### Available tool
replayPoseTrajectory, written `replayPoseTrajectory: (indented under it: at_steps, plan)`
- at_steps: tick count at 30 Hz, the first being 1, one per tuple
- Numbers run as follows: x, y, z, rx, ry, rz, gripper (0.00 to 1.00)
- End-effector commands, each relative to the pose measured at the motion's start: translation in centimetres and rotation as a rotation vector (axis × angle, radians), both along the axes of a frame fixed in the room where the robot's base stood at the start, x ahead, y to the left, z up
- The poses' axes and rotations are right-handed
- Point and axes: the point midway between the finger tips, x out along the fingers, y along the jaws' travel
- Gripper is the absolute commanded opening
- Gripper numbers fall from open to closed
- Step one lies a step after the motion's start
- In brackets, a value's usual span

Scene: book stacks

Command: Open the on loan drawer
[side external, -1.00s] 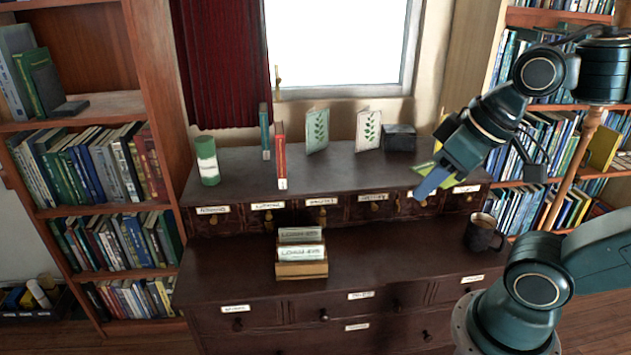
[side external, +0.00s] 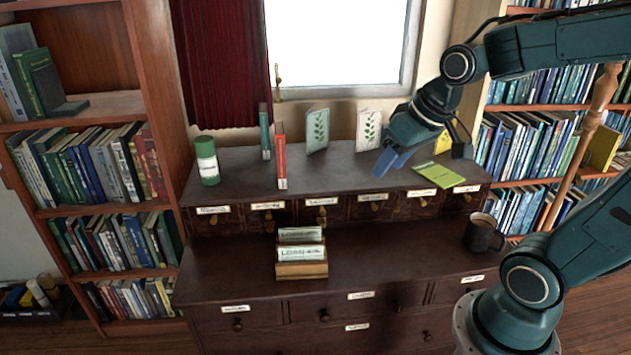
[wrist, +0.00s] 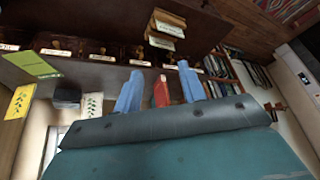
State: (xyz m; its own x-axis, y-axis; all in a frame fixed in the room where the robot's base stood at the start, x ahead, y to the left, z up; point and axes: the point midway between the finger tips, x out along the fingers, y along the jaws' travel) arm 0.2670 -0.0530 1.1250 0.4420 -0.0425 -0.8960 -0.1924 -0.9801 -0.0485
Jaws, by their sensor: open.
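A dark wooden cabinet has an upper row of small drawers (side external: 345,212) with white labels and brass pulls, all looking shut. Its lower part has wider labelled drawers (side external: 330,308) with dark knobs, also shut. The label writing is too small to read, so I cannot tell which drawer is the on loan one. My gripper (side external: 388,163) is open and empty above the right half of the cabinet's top, apart from the drawers. In the wrist view its two blue fingers (wrist: 160,88) are spread, with the drawer row beyond them.
On the top stand a green-white can (side external: 207,162), a teal book (side external: 265,132), a red book (side external: 282,158) and leaf-print cards (side external: 317,132). A green booklet (side external: 437,175) lies at the right. A card box (side external: 302,270) and a mug (side external: 483,236) stand on the lower ledge.

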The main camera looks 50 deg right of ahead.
Motion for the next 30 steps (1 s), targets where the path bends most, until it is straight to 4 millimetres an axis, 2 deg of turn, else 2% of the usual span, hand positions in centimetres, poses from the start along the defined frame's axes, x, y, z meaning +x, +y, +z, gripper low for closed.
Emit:
replayPoseTrajectory:
  at_steps: [6, 15, 22, 30]
  plan:
    - [3.3, -4.1, -2.2, 0.042, 0.01, -0.101, 0.41]
    - [6.4, -10.5, -6.2, 0.11, 0.003, -0.244, 0.41]
    - [7.4, -15.9, -10.1, 0.167, -0.014, -0.363, 0.41]
    - [7.0, -21.9, -15.0, 0.236, -0.045, -0.503, 0.41]
